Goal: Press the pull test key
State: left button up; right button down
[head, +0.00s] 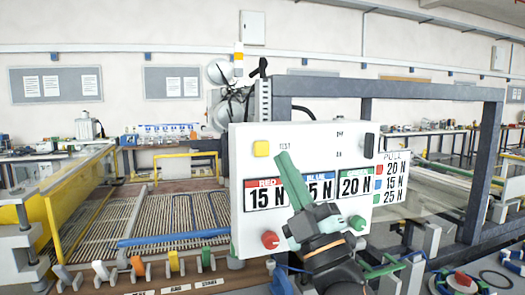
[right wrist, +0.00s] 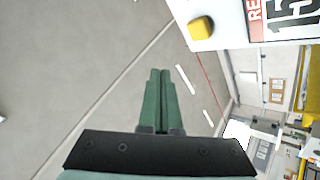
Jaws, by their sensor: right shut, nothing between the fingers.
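A white control panel (head: 238,215) stands in the middle of the head view. A yellow square key (head: 262,148) sits at its upper left, beside the word TEST; it also shows near the top of the right wrist view (right wrist: 201,27). My right gripper (head: 281,155) has its green fingers together and empty. In the head view its tips appear just right of and slightly below the yellow key. In the right wrist view the fingertips (right wrist: 160,72) appear apart from the key. The fingers partly cover the middle display. My left gripper is not in view.
Displays read red 15 N, a partly hidden blue one, and green 20 N (head: 355,184). A PULL card (head: 391,180) lists 20, 15 and 25 N. A red knob (head: 270,240), a green knob (head: 357,222) and a black switch (head: 369,146) are on the panel. A dark frame (head: 400,91) stands behind.

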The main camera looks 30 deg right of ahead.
aim_at(263, 142)
jog(key=shift+w+d+b, duration=0.15)
jog(key=shift+w+d, duration=0.1)
jog(key=shift+w, duration=0.85)
jog(key=shift+w+d+b, duration=0.1)
jog(key=shift+w+d, duration=0.2)
jog(key=shift+w, duration=0.85)
jog(key=shift+w+d+b, duration=0.15)
jog(key=shift+w+d, duration=0.1)
jog(key=shift+w, duration=0.85)
jog(key=shift+w+d, duration=0.1)
jog(key=shift+w, duration=0.3)
jog(key=shift+w+d, duration=0.15)
jog(key=shift+w, duration=0.35)
jog(key=shift+s, duration=0.1)
jog(key=shift+s+a, duration=0.25)
jog(key=shift+s, duration=0.55)
jog(key=s, duration=0.2)
jog(key=s+a, duration=0.1)
jog(key=s, duration=0.2)
jog(key=shift+a+p, duration=0.1)
jog(key=shift+p, duration=0.3)
